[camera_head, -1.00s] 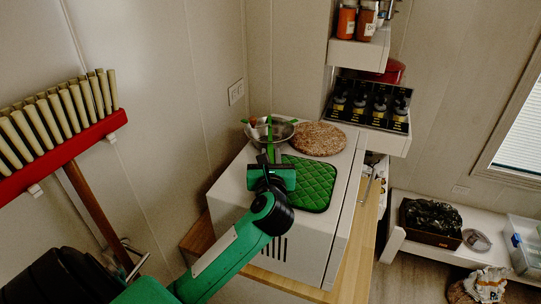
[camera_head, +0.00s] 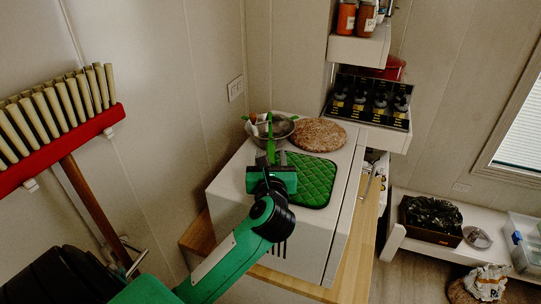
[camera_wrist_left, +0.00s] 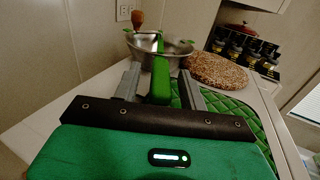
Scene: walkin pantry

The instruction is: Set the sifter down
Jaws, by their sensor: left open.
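The sifter (camera_head: 285,128) is a round metal bowl shape with green tabs on its rim and a green handle. It rests on the white appliance top (camera_head: 232,172), near the wall. In the left wrist view the sifter (camera_wrist_left: 177,52) has its green handle (camera_wrist_left: 160,72) pointing back toward me. My left gripper (camera_head: 270,160) is open. In the left wrist view its two fingers (camera_wrist_left: 161,86) stand on either side of the handle, with gaps showing. A wooden-handled tool (camera_wrist_left: 138,20) sticks up at the bowl. My right gripper is out of view.
A green quilted mat (camera_head: 312,182) lies right of the gripper, and a round woven mat (camera_head: 318,134) behind it. A shelf with dark jars (camera_head: 372,98) stands at the back right.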

